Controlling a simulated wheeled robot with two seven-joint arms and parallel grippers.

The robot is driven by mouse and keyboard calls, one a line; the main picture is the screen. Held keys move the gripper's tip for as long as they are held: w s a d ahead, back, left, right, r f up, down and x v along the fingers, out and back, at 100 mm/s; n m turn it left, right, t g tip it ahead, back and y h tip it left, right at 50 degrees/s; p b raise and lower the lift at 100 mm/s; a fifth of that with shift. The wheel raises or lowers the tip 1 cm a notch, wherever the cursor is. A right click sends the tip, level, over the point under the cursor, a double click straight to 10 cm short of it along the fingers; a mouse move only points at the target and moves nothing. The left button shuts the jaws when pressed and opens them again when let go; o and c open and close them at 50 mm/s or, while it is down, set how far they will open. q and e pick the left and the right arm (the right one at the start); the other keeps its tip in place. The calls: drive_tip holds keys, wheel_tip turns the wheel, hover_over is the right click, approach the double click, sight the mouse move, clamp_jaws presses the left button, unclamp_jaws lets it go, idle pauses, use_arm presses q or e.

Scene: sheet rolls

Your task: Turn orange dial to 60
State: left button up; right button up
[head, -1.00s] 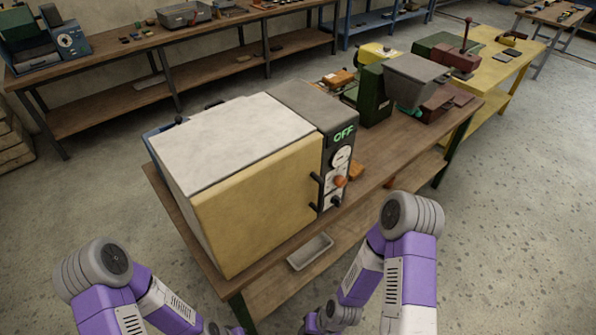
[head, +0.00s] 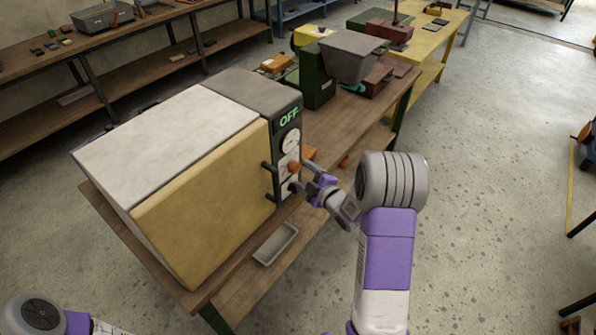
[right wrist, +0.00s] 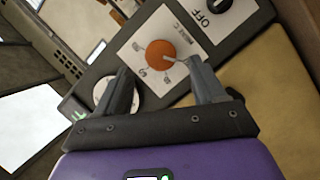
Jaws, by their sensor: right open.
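The orange dial (head: 293,167) is on the dark control panel (head: 284,108) of a yellow-fronted oven (head: 205,215). A green display above reads OFF. In the right wrist view the orange dial (right wrist: 160,52) sits on a white plate with small print and a pale pointer mark toward the lower right; the printed numbers are too small to read. My right gripper (head: 304,179) is open just in front of the panel. In the wrist view its fingers (right wrist: 160,68) stand on either side of the dial, with gaps visible. My left gripper is out of view.
A white round gauge (head: 290,141) is above the dial and a black knob (right wrist: 216,5) marked OFF is below it. Dark handles (head: 269,182) stick out beside the panel. A grey tray (head: 275,244) lies below. Bench top right of the oven is partly clear.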

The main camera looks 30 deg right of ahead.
sight(297, 170)
drive_tip(key=shift+x, duration=2.25)
drive_tip(key=shift+c, duration=0.4)
drive_tip(key=c, duration=1)
